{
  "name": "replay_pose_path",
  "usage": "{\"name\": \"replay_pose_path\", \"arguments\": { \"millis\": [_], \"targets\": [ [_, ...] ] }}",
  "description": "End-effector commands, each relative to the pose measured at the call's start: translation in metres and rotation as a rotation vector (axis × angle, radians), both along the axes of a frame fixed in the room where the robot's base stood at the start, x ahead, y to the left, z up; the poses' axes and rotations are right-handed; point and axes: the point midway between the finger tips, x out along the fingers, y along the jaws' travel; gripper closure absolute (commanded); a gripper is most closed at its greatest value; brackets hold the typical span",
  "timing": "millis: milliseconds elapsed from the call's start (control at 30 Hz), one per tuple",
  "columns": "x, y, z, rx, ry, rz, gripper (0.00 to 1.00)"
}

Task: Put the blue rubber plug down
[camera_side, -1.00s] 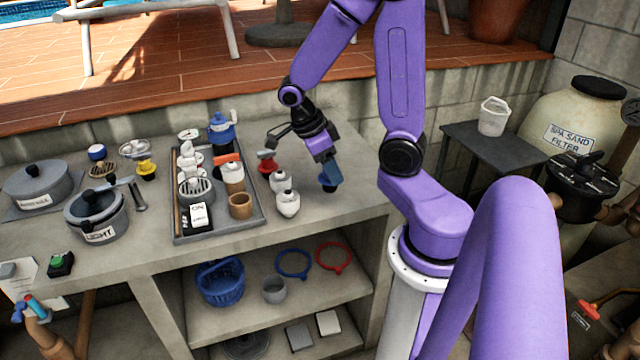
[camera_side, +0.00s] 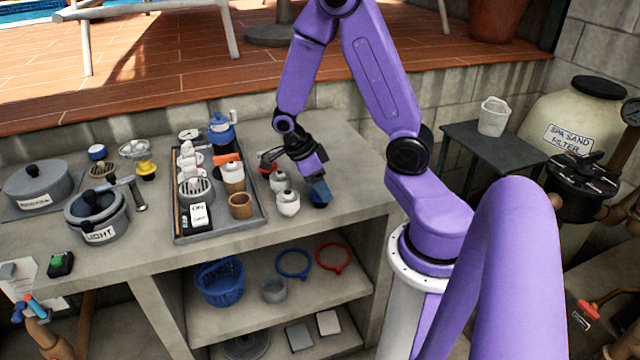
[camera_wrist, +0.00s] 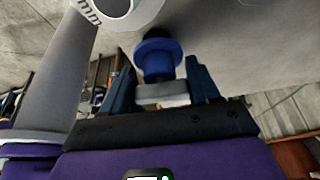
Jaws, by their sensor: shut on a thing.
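The blue rubber plug (camera_wrist: 158,58) shows in the wrist view as a stubby round piece with a wider rim, between the tips of my gripper (camera_wrist: 165,80). My gripper is shut on it. In the side view my gripper (camera_side: 319,192) points down close over the bare counter, right of two white fittings (camera_side: 288,203). The plug and the dark blue fingertips blend together there. I cannot tell whether the plug touches the counter.
A grey tray (camera_side: 215,230) with several fittings lies to the left. A red plug (camera_side: 268,163) stands behind the white fittings. The counter (camera_side: 355,165) is clear to the right, and its front edge is close.

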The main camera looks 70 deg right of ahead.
Motion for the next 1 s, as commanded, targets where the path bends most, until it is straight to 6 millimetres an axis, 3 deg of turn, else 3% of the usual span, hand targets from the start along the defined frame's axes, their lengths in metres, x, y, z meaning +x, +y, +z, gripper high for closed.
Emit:
{"name": "replay_pose_path", "arguments": {
  "millis": [300, 333, 400, 767, 1000],
  "targets": [
    [0.000, 0.000, -0.003, 0.000, 0.000, 0.000, 0.70],
    [0.000, 0.000, -0.003, 0.000, -0.001, 0.000, 0.33],
    [0.000, 0.000, -0.003, 0.000, -0.001, 0.000, 0.14],
    [0.000, 0.000, 0.000, 0.000, -0.002, -0.001, 0.14],
    [0.010, 0.007, 0.026, 0.000, -0.008, -0.001, 0.14]
  ]
}}
